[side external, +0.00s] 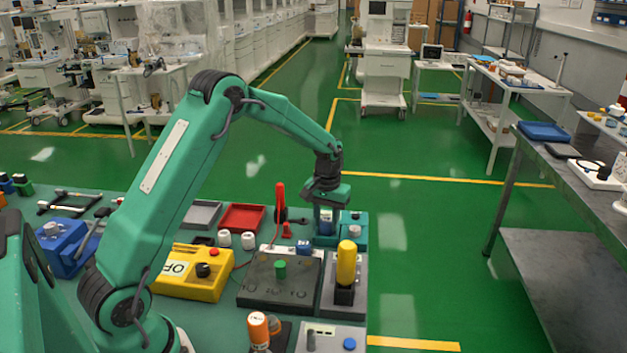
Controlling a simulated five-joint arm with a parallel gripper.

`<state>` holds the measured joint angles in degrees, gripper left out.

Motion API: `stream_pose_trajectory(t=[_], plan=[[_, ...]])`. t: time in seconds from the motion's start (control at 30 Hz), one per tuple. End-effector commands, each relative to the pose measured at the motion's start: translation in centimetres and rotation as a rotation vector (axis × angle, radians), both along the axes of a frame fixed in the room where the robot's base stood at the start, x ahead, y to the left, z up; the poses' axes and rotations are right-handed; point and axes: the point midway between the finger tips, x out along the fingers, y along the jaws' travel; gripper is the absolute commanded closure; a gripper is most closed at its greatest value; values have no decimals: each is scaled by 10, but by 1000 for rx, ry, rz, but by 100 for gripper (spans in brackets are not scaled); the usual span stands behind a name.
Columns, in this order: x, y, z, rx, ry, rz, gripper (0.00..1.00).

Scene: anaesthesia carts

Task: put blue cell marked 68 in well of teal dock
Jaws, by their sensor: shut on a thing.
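The teal dock (360,243) sits at the far right corner of the green table, with a small pale round knob on its right part. My gripper (327,216) points down over the left part of the dock. It is shut on the blue cell (326,228), of which only a small part shows between and below the fingers. The cell is at or just above the dock's left part; I cannot tell whether it is in the well. The well is hidden by the gripper and cell, and the mark 68 cannot be read.
A red upright handle (281,207) and a red tray (242,218) stand left of the dock. A yellow-capped post (346,263) stands close in front, beside a dark panel with a green knob (280,269). A yellow switch box (193,280) is nearer my arm. The table edge is just right of the dock.

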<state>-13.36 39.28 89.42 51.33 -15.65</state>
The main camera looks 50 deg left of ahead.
Motion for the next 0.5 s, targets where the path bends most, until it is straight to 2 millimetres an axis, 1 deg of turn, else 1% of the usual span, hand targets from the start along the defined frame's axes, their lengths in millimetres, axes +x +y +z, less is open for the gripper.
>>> stream_pose_trajectory(t=[0.03, 0.1, 0.5], plan=[[0, 0, -5, 0, 2, 0, 93], [0, 0, -7, 0, 0, 0, 93], [0, 0, -10, 0, -1, 0, 93]])
